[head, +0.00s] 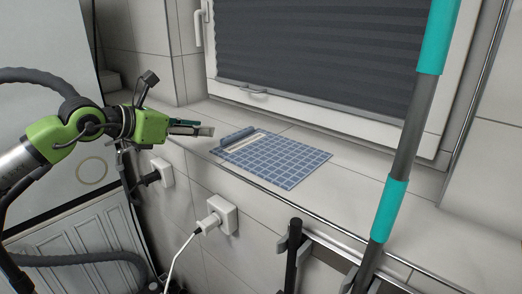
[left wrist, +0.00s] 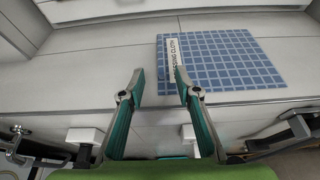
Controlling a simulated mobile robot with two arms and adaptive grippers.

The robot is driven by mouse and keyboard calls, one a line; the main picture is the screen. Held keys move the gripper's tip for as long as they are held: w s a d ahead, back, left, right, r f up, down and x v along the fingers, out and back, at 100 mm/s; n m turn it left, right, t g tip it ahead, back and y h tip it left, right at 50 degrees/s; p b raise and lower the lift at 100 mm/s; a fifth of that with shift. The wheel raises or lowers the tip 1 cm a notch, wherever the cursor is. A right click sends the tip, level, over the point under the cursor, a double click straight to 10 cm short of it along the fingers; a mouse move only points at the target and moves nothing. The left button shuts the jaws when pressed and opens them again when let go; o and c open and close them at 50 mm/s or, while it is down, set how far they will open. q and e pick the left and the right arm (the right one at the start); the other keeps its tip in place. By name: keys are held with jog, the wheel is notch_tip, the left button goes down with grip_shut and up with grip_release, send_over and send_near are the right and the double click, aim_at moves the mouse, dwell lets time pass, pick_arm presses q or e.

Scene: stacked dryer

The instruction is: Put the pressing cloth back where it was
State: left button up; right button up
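The pressing cloth (head: 284,161) is a blue checked square with a white label strip along its left side. It lies flat on the tiled window ledge (head: 352,182) below the window. In the left wrist view the cloth (left wrist: 226,62) is at the upper right, with lettering on its strip. My left gripper (head: 211,131) is just left of the cloth in the head view. In the left wrist view its two fingers (left wrist: 158,76) stand apart with nothing between them, and the right fingertip overlaps the cloth's label edge in the picture. My right gripper is not in view.
A grey pole with teal grips (head: 397,160) stands upright in front of the ledge at right. A window with a dark blind (head: 320,50) is behind the ledge. A white plug in a socket (head: 218,216) is on the wall below. The ledge right of the cloth is bare.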

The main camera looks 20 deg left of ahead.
pick_arm(q)
jog(key=p, duration=0.4)
send_near(236, 132)
jog(key=x, duration=0.3)
jog(key=shift+w+d, duration=0.3)
jog(key=shift+w, duration=0.25)
jog(key=p+x, duration=0.3)
jog(key=x, duration=0.1)
jog(key=shift+w+f, duration=0.1)
jog(key=shift+f, duration=0.05)
jog(key=shift+w+d+f, duration=0.15)
jog(key=shift+w+f, duration=0.05)
jog(key=shift+w, duration=0.05)
jog(key=shift+s, duration=0.1)
grip_shut()
